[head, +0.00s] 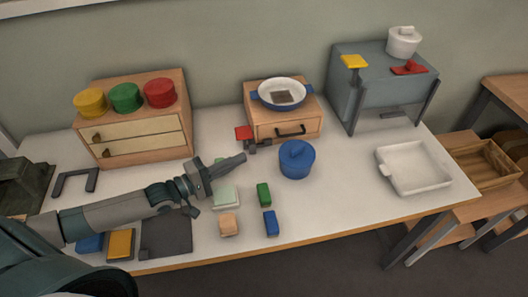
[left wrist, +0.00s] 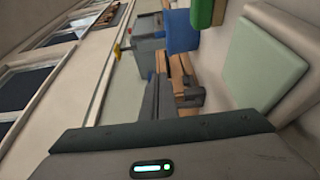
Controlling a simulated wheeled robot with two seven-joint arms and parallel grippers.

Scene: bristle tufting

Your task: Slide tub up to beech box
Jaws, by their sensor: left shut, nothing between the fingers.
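A pale green square piece (head: 226,197) lies below the gripper and shows large in the left wrist view (left wrist: 264,62). My right gripper is not in view.
A green block (head: 263,195) and a blue block (head: 270,223) lie before the pot. A blue-rimmed pan (head: 282,94) sits on the drawer box. A red-topped piece (head: 244,133) stands at its left. A white tray (head: 414,184) is at right; the table between pot and tray is clear.

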